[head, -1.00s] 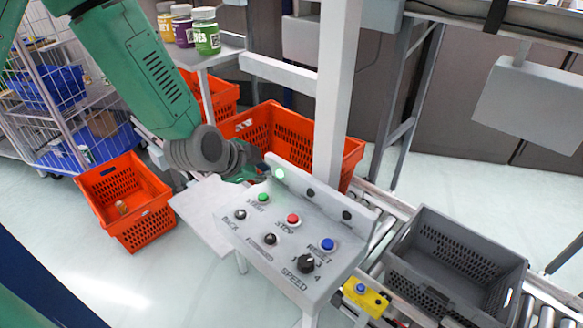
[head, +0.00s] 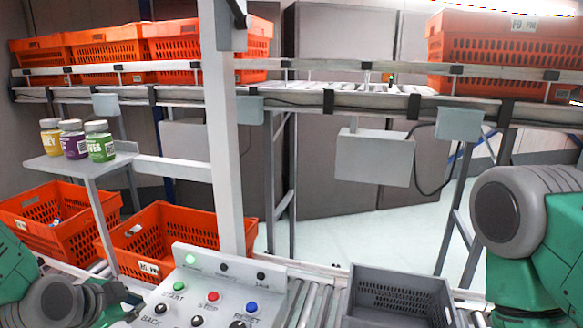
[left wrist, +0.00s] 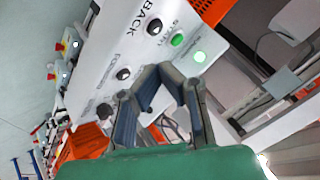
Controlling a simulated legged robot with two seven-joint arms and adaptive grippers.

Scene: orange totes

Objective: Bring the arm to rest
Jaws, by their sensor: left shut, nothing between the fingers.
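My left arm comes in at the lower left of the head view. Its gripper (head: 128,302) is beside the left end of the grey control panel (head: 205,270). In the left wrist view the gripper's fingers (left wrist: 160,72) are shut with nothing between them, in front of the panel with its lit green light. My right arm (head: 530,235) shows at the right edge of the head view; its gripper is out of view.
A grey tote (head: 398,283) sits on rollers right of the panel. Orange totes (head: 165,235) stand low at left, and more line the upper conveyor (head: 300,95). Several jars (head: 100,143) stand on a small shelf (head: 80,163). A white post (head: 228,150) rises behind the panel.

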